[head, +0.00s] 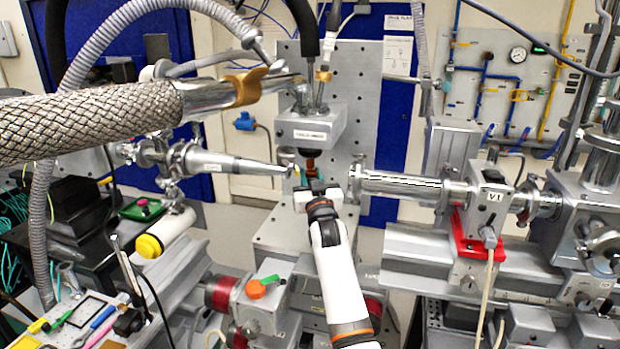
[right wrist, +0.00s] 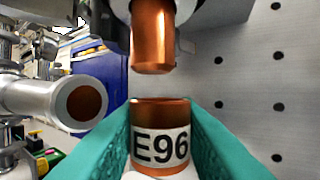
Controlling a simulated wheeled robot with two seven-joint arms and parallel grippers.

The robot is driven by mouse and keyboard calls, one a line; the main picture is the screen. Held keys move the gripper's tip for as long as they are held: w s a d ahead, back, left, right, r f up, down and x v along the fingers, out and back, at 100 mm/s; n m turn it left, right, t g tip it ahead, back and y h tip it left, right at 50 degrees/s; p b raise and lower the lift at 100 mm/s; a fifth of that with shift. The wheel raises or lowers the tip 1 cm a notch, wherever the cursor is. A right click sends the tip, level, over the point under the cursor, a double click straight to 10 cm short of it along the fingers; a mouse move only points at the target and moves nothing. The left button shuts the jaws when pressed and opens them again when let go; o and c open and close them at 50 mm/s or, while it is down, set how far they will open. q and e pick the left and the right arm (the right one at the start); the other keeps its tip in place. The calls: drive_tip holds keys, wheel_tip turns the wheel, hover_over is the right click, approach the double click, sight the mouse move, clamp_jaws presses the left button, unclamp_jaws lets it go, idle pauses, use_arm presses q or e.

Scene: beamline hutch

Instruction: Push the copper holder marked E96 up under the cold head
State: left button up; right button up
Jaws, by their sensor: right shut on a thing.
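The copper holder marked E96 (right wrist: 160,138) is upright between the teal fingers of my right gripper (right wrist: 160,150), which is shut on it. Its black-on-white label faces the wrist camera. Above it hangs the copper tip of the cold head (right wrist: 153,38), with a clear gap between the two. The tip looks slightly left of the holder in this view. In the head view, the cold head's grey housing (head: 310,125) is above my right gripper (head: 313,181), and the holder is too hidden there to make out. My left gripper is not in view.
A tapered beam tube (head: 235,165) ends close on the left. Another tube (head: 400,184) ends close on the right. A perforated metal plate (head: 352,110) stands behind. A thick braided hose (head: 90,120) crosses the upper left.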

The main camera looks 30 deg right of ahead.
drive_tip(key=shift+s+a+r, duration=0.1)
drive_tip(key=shift+r, duration=0.1)
idle(0.3)
drive_tip(key=shift+s+a, duration=0.1)
drive_tip(key=shift+a, duration=0.05)
drive_tip(key=shift+r+p, duration=0.3)
drive_tip(key=shift+p, duration=0.35)
idle(0.6)
drive_tip(key=shift+r+p, duration=0.45)
drive_tip(key=shift+r, duration=0.1)
idle(0.6)
idle(0.4)
drive_tip(key=o, duration=0.3)
drive_tip(key=shift+o, duration=1)
drive_tip(key=o, duration=0.5)
